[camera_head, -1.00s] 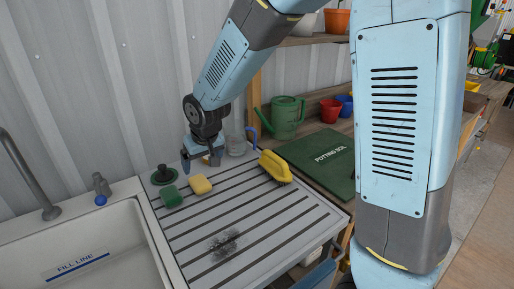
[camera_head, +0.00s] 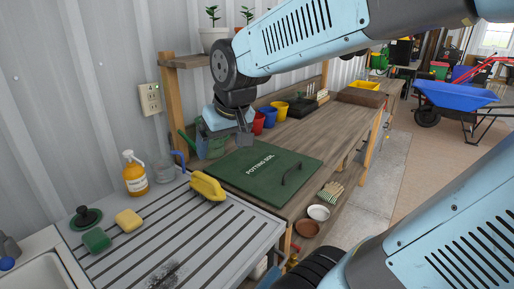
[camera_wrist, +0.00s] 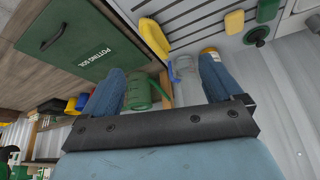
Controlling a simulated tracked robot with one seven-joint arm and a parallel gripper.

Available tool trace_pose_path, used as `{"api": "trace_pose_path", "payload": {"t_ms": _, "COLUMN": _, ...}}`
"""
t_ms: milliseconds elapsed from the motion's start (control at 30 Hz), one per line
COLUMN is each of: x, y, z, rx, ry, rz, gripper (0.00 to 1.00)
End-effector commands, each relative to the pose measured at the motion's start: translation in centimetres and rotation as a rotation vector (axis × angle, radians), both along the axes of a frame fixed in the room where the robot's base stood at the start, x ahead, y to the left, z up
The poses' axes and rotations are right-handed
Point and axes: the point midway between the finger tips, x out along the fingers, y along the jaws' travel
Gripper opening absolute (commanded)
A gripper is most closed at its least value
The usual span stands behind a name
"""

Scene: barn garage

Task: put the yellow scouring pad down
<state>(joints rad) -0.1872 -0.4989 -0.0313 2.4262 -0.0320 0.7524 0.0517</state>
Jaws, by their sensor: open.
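The yellow scouring pad (camera_head: 129,220) lies flat on the ribbed grey drainboard (camera_head: 215,243), right of the green pad (camera_head: 96,240). In the wrist view the yellow pad (camera_wrist: 234,22) shows near the top edge, well beyond the fingers. My gripper (camera_head: 224,143) hangs at the back of the bench, in front of the green watering can (camera_head: 212,150) in the head view. Its jaws are open, and in the wrist view the space between the fingers (camera_wrist: 163,84) holds nothing. The gripper is clear of the pad, to its right and higher up.
Behind are an orange soap bottle (camera_head: 135,177) and a clear jug (camera_head: 165,171). A green potting soil board (camera_head: 252,172) lies on the wooden bench. The front middle of the drainboard holds a dark wire scourer (camera_head: 165,274).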

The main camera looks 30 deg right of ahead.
Motion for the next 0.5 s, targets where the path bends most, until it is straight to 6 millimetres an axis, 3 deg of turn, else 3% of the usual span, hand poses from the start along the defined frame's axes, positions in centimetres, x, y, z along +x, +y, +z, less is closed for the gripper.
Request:
{"api": "trace_pose_path", "payload": {"t_ms": 200, "x": -5.4, "y": -3.6, "z": 1.4, "rx": -0.001, "ry": -0.025, "rz": -0.084, "gripper": 0.93}}
{"api": "trace_pose_path", "payload": {"t_ms": 333, "x": -7.5, "y": -4.2, "z": 1.7, "rx": -0.005, "ry": -0.030, "rz": -0.112, "gripper": 0.93}}
{"api": "trace_pose_path", "payload": {"t_ms": 500, "x": -8.6, "y": -4.4, "z": 1.6, "rx": -0.007, "ry": -0.030, "rz": -0.125, "gripper": 0.93}}
